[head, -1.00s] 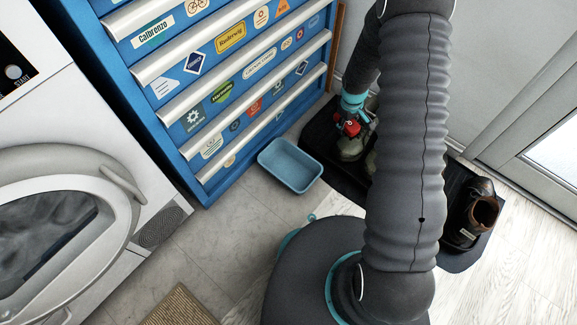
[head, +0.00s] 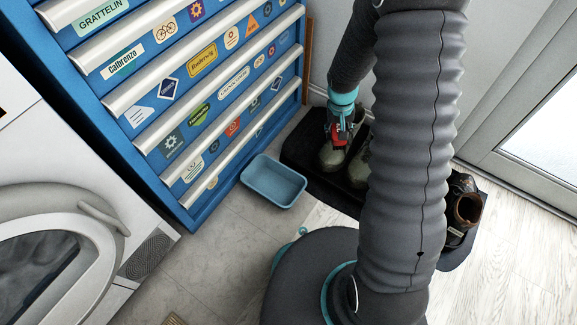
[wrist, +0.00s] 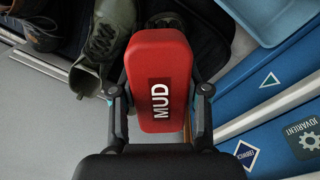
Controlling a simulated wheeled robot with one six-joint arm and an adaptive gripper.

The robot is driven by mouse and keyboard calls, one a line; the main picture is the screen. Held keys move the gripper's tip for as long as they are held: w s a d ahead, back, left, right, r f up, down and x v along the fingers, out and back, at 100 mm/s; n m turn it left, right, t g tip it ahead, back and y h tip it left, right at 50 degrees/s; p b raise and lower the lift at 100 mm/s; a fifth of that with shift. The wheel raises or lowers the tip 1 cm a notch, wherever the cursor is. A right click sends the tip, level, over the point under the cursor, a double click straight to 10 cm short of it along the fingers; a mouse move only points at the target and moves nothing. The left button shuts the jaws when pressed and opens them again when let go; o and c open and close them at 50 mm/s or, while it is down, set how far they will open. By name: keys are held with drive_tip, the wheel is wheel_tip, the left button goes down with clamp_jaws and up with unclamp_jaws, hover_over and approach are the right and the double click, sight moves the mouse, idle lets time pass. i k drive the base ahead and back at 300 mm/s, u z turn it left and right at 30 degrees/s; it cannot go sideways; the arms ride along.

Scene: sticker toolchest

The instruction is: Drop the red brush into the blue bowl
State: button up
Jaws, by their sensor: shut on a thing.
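The red brush (wrist: 163,62), marked "MUD", is held between both fingers of my gripper (wrist: 160,92) in the wrist view. It also shows in the head view (head: 338,138), small and partly covered by the fingers. There my gripper (head: 343,126) is over the shoes on the dark mat, behind and to the right of the blue bowl. The blue bowl (head: 273,182) is a rectangular, open tub on the floor in front of the toolchest, and looks empty. Part of the bowl shows at the top right of the wrist view (wrist: 272,14).
A blue toolchest (head: 172,205) with stickers stands left of the bowl. A white washing machine (head: 95,200) is at the left. The dark mat (head: 300,150) carries a greenish pair of shoes (head: 333,157) and brown shoes (head: 465,207). Tiled floor in front of the bowl is clear.

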sight(276, 189)
drive_tip(key=z, duration=2.6)
drive_tip(key=k, duration=1.2)
drive_tip(key=u, duration=1.5)
